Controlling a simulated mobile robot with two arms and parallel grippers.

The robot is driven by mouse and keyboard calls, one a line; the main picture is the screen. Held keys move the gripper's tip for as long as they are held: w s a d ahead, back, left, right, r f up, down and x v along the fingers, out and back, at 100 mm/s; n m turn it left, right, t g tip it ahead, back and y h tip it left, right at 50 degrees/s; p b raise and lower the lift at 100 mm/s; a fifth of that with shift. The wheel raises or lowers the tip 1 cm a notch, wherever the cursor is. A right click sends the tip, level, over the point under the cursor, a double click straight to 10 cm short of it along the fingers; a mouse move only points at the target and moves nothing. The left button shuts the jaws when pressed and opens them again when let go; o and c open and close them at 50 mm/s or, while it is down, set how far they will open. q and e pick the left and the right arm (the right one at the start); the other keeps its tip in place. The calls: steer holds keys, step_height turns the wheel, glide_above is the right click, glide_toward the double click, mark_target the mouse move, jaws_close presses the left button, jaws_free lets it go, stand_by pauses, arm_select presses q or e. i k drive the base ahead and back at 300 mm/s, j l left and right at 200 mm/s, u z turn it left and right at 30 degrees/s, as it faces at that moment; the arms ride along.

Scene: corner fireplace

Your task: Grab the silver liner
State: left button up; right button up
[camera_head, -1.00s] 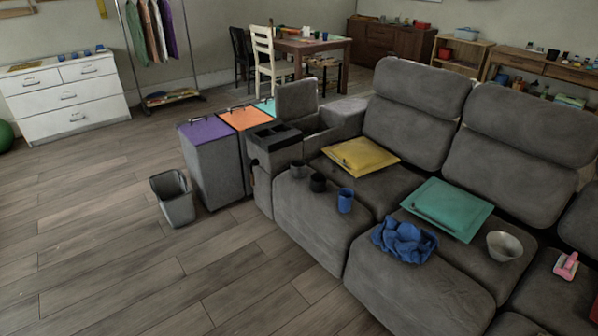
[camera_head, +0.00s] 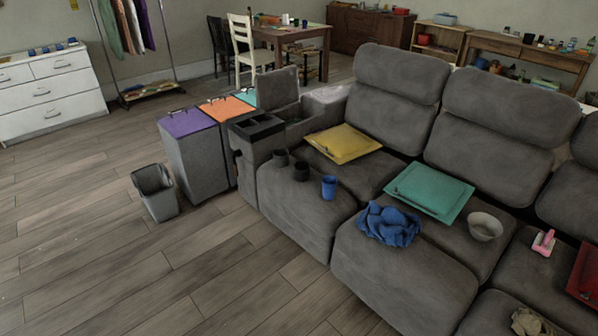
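No thing in view is clearly a silver liner. A small grey open-topped bin (camera_head: 156,193) stands on the wooden floor left of the sofa; I cannot make out for sure whether a separate liner sits inside it. A light grey bowl (camera_head: 485,227) rests on the sofa seat, right of the green flat item (camera_head: 430,189). Neither of my grippers is in view.
The grey sofa (camera_head: 400,275) fills the right side. Tall bins with purple (camera_head: 186,122) and orange lids stand beside its left end. Cups, a blue cloth (camera_head: 389,224) and a yellow flat item (camera_head: 342,144) lie on it. The floor at left is clear.

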mark_target(281, 158)
steer(key=i+j+z, duration=0.35)
steer(key=i+j, duration=0.15)
steer(key=i, duration=0.3)
steer(key=i+j+z, duration=0.3)
steer(key=i+j, duration=0.35)
steer(key=i, duration=0.15)
